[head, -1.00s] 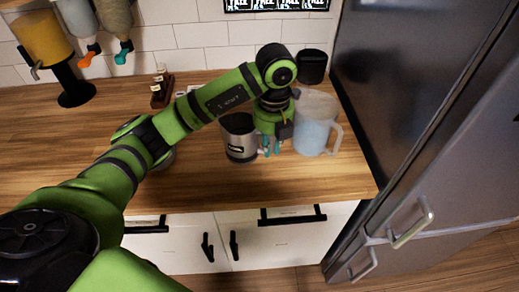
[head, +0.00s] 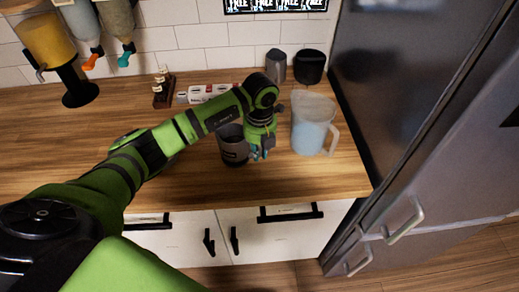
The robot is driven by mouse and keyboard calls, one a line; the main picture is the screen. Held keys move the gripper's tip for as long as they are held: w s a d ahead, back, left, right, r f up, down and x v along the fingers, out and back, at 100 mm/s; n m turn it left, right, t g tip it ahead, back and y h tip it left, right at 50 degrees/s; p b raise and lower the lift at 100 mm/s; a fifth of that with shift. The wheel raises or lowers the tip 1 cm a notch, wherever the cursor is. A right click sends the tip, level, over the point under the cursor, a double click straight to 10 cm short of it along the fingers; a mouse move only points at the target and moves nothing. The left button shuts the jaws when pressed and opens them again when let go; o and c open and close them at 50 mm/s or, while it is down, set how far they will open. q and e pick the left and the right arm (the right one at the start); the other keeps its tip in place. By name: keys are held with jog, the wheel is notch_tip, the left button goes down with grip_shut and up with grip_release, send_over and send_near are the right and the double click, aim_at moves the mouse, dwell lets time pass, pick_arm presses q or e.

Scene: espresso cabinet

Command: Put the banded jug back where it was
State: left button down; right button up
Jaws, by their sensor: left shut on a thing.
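The banded jug (head: 233,148), a silver metal jug with dark bands, is near the front of the wooden counter, left of the clear pitcher. My arm covers part of its top. My left gripper (head: 262,153) points down at the jug's right side and is shut on it. The exact grip is small and partly hidden. I cannot tell whether the jug's base touches the counter. My right gripper is not in view.
A clear pitcher of bluish liquid (head: 311,128) stands close right of my left gripper. A grey cup (head: 276,65) and a black container (head: 311,67) stand at the back wall. A fridge (head: 425,110) bounds the right. The left counter (head: 50,140) is mostly clear.

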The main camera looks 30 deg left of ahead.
pick_arm(q)
jog(key=c, duration=1.3)
grip_release()
jog(key=shift+o, duration=0.2)
jog(key=shift+r, duration=0.15)
jog(key=shift+w+r, duration=0.1)
jog(key=shift+r, duration=0.1)
notch_tip(320, 180, up, 10)
jog(key=b, duration=0.3)
jog(key=shift+r, duration=0.75)
